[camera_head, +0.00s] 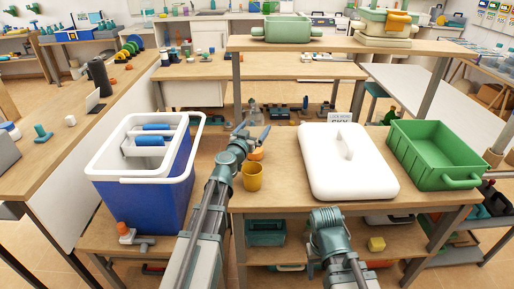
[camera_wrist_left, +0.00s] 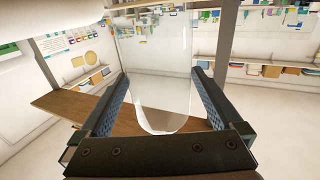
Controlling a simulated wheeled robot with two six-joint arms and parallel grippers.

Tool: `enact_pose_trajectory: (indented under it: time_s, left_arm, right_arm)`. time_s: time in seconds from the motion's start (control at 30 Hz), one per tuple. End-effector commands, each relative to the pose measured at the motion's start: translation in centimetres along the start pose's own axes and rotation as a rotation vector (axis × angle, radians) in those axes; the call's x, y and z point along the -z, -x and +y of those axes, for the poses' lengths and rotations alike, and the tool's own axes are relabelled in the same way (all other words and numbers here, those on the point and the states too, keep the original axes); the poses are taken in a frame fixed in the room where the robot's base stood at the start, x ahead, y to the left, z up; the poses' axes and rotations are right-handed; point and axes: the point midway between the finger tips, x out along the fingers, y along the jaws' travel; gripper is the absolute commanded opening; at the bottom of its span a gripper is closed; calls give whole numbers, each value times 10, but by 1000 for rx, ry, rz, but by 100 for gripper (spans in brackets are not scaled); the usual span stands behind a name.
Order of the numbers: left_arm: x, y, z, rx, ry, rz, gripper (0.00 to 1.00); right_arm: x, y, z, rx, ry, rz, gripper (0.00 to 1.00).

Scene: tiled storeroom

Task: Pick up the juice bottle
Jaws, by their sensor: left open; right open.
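My left gripper (camera_head: 252,133) reaches over the middle table, its two dark fingers apart. In the left wrist view, the open left gripper (camera_wrist_left: 165,95) has a clear, see-through bottle-like body (camera_wrist_left: 155,70) between its fingers. Its rounded lower edge shows near the palm, and its top runs out of the picture. I cannot tell whether the fingers touch it. In the head view a small clear bottle shape (camera_head: 254,113) shows just behind the left fingers, partly hidden. My right gripper (camera_head: 325,214) is low at the table's front edge, seen from behind, with nothing visible in it.
A blue cooler (camera_head: 186,189) with a white rim is at left. A raised shelf (camera_head: 340,44) spans behind.

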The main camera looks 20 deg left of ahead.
Motion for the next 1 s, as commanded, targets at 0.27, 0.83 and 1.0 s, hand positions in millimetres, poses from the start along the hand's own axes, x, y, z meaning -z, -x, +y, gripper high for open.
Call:
enact_pose_trajectory:
  time_s: [0.27, 0.83, 1.0]
  left_arm:
    - [0, -1, 0, 0, 0, 0, 91]
    - [0, -1, 0, 0, 0, 0, 0]
    - [0, -1, 0, 0, 0, 0, 0]
  right_arm:
    - [0, 0, 0, 0, 0, 0, 57]
    - [0, 0, 0, 0, 0, 0, 57]
    - [0, 0, 0, 0, 0, 0, 57]
